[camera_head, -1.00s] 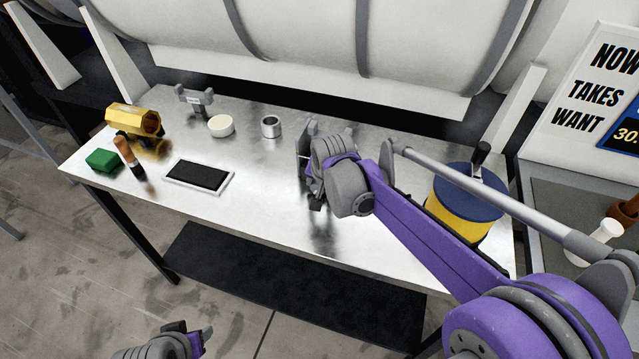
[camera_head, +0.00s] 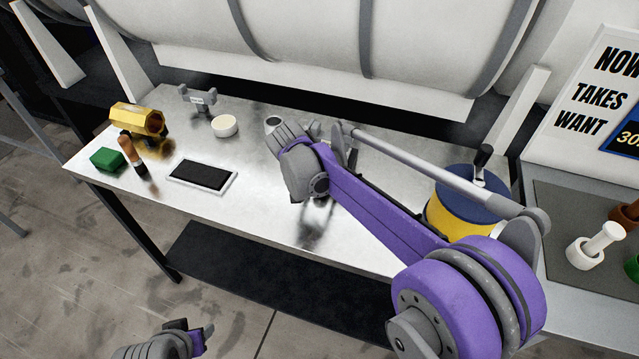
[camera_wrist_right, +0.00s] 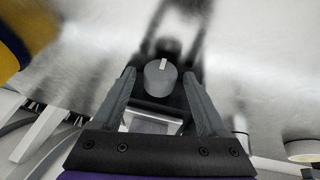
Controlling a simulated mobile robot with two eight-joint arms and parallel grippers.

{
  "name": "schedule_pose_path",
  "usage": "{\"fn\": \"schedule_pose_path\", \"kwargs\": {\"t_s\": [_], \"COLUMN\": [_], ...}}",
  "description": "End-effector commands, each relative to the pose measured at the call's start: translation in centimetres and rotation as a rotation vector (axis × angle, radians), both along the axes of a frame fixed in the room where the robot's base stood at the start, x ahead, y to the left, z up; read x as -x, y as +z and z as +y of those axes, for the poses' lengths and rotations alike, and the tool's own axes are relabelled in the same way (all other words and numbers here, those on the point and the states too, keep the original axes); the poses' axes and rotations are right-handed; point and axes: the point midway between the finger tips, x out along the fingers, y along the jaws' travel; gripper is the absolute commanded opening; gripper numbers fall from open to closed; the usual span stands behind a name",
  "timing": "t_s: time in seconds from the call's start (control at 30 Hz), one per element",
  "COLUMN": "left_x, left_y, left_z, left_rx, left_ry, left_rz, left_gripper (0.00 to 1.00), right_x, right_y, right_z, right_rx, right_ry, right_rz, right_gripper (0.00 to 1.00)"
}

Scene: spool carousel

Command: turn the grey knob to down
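The grey knob (camera_wrist_right: 160,80) shows in the right wrist view as a round grey cap with a white mark pointing to the picture's top. My right gripper (camera_wrist_right: 159,74) is open, with one finger on each side of the knob and a visible gap to both. In the head view the knob is hidden behind my right arm and wrist, which are over the middle of the table. My left gripper (camera_head: 190,338) is at the bottom edge, away from the table; its fingers are too small and partly cut off to judge.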

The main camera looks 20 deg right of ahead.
Motion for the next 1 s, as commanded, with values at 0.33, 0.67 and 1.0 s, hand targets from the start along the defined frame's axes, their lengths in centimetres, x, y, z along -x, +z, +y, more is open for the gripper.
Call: {"fn": "schedule_pose_path", "kwargs": {"t_s": [0.33, 0.67, 1.0], "left_x": [0.0, -0.1, -0.2], "left_y": [0.0, 0.4, 0.7], "left_z": [0.0, 0.0, 0.0], "left_rx": [0.0, 0.0, 0.0], "left_ry": [0.0, 0.0, 0.0], "left_rz": [0.0, -0.002, -0.004], "left_gripper": [0.5, 0.5, 0.5], "right_x": [0.1, 1.4, 2.4], "right_y": [0.3, 5.5, 9.7], "right_z": [0.1, 2.0, 3.6], "right_rx": [-0.001, -0.001, -0.002], "right_ry": [0.0, 0.002, 0.001], "right_rz": [0.0, -0.001, -0.001], "right_gripper": [0.79, 0.79, 0.79]}}
